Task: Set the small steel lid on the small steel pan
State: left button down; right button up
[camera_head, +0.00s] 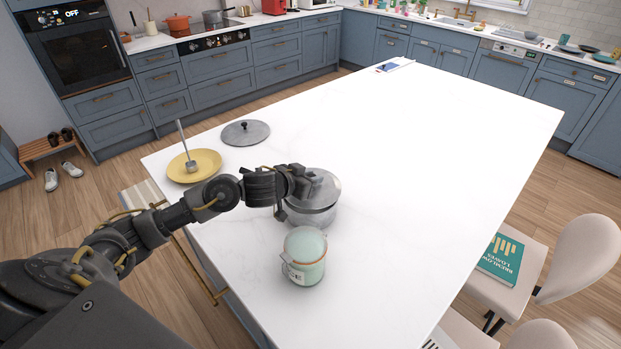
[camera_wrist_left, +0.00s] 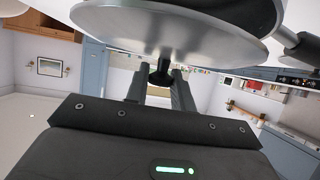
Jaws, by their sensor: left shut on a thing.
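The small steel pan (camera_head: 312,214) stands on the white island, with its upper part partly covered by my left gripper (camera_head: 300,183). The small steel lid (camera_head: 326,188) is over the pan's mouth. In the left wrist view the lid (camera_wrist_left: 165,28) is a shiny disc, and its dark knob (camera_wrist_left: 162,74) is between the fingers of my left gripper (camera_wrist_left: 160,82), which is shut on it. I cannot tell whether the lid's rim touches the pan. My right gripper is not in view.
A green lidded jar (camera_head: 305,262) stands close in front of the pan. A larger grey lid (camera_head: 245,132) and a yellow plate (camera_head: 190,168) with a ladle (camera_head: 188,150) lie to the left. The island top (camera_head: 430,150) is clear to the right. Chairs (camera_head: 575,258) stand beyond its right edge.

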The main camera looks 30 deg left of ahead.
pick_arm(q)
jog(key=shift+f, duration=0.1)
jog(key=shift+f, duration=0.5)
jog(key=c, duration=1.2)
grip_release()
jog(key=shift+r, duration=0.2)
jog(key=v, duration=1.2)
jog(key=shift+a+r, duration=0.1)
jog(key=shift+r, duration=0.35)
